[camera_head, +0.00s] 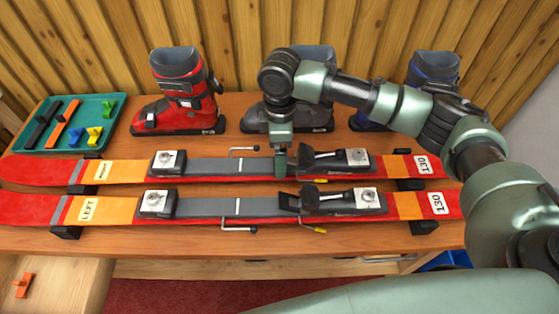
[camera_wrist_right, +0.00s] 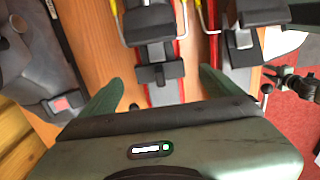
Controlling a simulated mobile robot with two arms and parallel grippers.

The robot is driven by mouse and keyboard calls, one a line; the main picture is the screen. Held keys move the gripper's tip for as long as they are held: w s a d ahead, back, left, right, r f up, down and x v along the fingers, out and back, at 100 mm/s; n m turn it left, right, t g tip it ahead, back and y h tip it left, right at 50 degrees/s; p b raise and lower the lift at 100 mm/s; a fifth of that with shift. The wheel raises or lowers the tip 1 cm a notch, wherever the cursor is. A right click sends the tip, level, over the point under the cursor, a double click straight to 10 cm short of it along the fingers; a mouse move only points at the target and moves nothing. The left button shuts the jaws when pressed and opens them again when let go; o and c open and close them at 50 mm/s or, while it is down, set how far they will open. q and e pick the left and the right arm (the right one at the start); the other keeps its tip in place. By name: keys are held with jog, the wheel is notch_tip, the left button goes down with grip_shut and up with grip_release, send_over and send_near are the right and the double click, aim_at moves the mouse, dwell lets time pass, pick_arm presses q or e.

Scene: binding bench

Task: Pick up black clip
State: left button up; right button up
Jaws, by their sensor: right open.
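A long thin black piece (camera_head: 43,123) lies in the green tray (camera_head: 84,97) at the back left. I cannot tell whether it is the black clip, and no other loose black clip is clear. My right gripper (camera_head: 281,172) is over the rear ski, beside the black heel binding (camera_head: 335,159), far from the tray. In the right wrist view my right gripper (camera_wrist_right: 160,92) is open, its two green fingers apart. The binding's black pedal (camera_wrist_right: 160,73) shows between and beyond them. The gripper appears empty. My left gripper is not in view.
A red boot (camera_head: 180,95), a grey boot (camera_head: 310,115) and a blue boot (camera_head: 432,70) stand behind. An orange clip (camera_head: 24,285) lies in the open drawer at front left.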

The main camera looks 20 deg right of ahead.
jog(key=shift+f, duration=1.35)
jog(key=c, duration=1.5)
jog(key=shift+o, duration=0.2)
notch_tip(320, 180, up, 26)
jog(key=p, duration=0.9)
